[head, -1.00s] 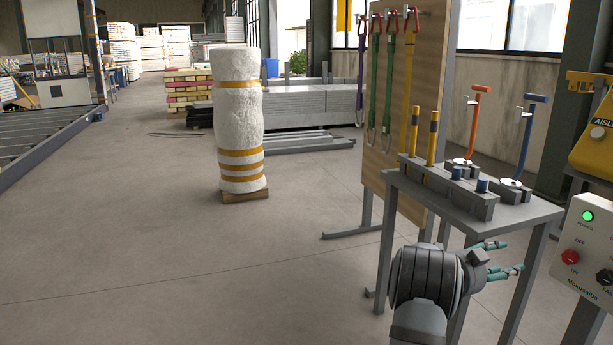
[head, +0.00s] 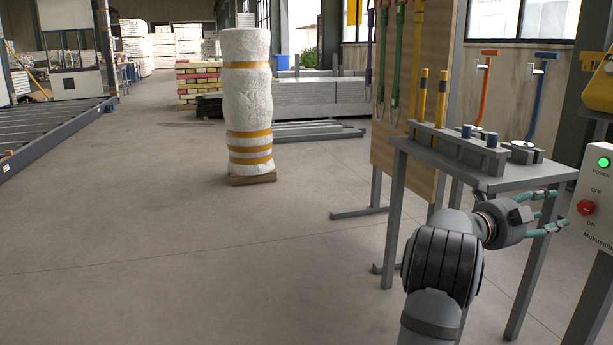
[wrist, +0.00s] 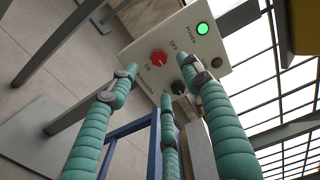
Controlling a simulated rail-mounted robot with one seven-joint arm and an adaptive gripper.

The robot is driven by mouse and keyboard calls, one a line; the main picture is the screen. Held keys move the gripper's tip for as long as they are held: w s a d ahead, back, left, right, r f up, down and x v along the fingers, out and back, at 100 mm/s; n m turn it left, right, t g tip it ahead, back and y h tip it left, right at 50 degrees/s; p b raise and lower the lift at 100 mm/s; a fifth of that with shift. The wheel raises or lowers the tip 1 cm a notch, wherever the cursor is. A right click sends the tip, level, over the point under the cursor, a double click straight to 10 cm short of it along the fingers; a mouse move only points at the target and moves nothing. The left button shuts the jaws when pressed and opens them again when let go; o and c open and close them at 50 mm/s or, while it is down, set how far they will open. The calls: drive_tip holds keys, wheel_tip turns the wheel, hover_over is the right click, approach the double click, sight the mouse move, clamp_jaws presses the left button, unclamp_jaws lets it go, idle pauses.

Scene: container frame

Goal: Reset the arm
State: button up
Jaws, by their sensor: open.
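My gripper (head: 556,216) has green ribbed fingers and is at the lower right in the head view, in front of the grey table's legs. It is open and empty, pointing right toward the white control box. In the wrist view the fingers (wrist: 160,85) are spread, with nothing held between them. The control box (head: 592,225) carries a lit green power lamp and a red knob. It also shows beyond the fingers in the wrist view (wrist: 183,45), with a black knob too. The gap between fingertips and box is hard to judge.
The grey table (head: 478,180) holds yellow-black posts, an orange-handled tool (head: 484,90) and a blue-handled tool (head: 538,95). A wooden board (head: 425,110) with hanging straps stands behind it. A white wrapped roll (head: 246,100) stands on the left. The floor in the middle is clear.

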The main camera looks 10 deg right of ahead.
sight(584, 208)
drive_tip(key=d, duration=0.9)
drive_tip(key=shift+s+d+f, duration=0.1)
drive_tip(key=shift+d+f, duration=0.3)
